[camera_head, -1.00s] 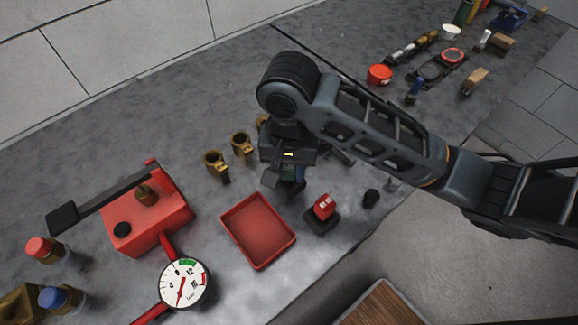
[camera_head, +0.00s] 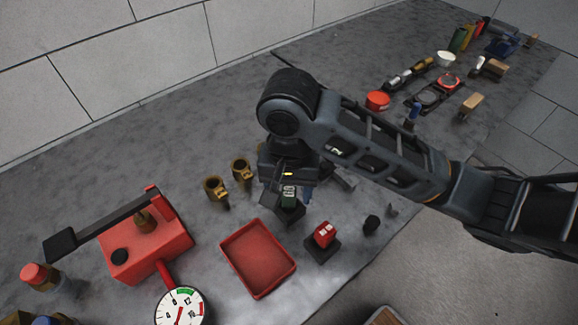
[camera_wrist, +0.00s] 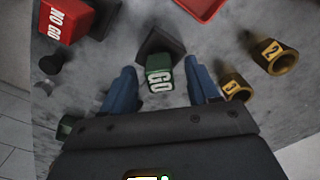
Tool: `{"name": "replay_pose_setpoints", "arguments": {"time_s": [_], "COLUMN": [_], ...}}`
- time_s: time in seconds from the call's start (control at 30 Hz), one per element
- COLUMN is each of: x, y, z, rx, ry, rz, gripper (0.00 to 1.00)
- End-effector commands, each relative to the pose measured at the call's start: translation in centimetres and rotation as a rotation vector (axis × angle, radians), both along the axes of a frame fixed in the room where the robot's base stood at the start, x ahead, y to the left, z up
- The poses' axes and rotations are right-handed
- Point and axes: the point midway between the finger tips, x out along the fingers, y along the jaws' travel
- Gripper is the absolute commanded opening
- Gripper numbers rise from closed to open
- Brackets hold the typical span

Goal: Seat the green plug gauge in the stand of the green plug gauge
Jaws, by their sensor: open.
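The green plug gauge (camera_head: 288,191) shows as a green block marked GO, below my gripper in the head view. In the wrist view the green plug gauge (camera_wrist: 159,79) appears upright at its dark square stand (camera_wrist: 157,42). It looks seated there, but its lower end is hidden, so I cannot tell how deep it sits. My gripper (camera_wrist: 163,85) is open, with one blue finger on each side of the green block and visible gaps between. In the head view my wrist hides most of the fingers.
A red NO GO gauge (camera_head: 324,234) stands on its own dark base to the right. A red tray (camera_head: 258,292) lies front left. Brass fittings (camera_head: 215,187) stand left of my gripper, and a small black cylinder (camera_head: 371,224) lies right. A red pump box (camera_head: 148,250) stands farther left.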

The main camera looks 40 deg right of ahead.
Motion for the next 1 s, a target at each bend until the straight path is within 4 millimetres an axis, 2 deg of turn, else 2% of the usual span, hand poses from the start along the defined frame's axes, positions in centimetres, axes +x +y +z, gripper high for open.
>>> {"name": "replay_pose_setpoints", "arguments": {"time_s": [0.6,0.8,1.0], "x": [0.1,0.0,0.0], "y": [0.0,0.0,0.0], "z": [8.7,9.9,10.0], "rx": [-0.003,-0.001,0.000], "ry": [-0.003,-0.001,0.000], "rz": [0.003,0.002,0.000], "gripper": [0.60,0.60,0.60]}}
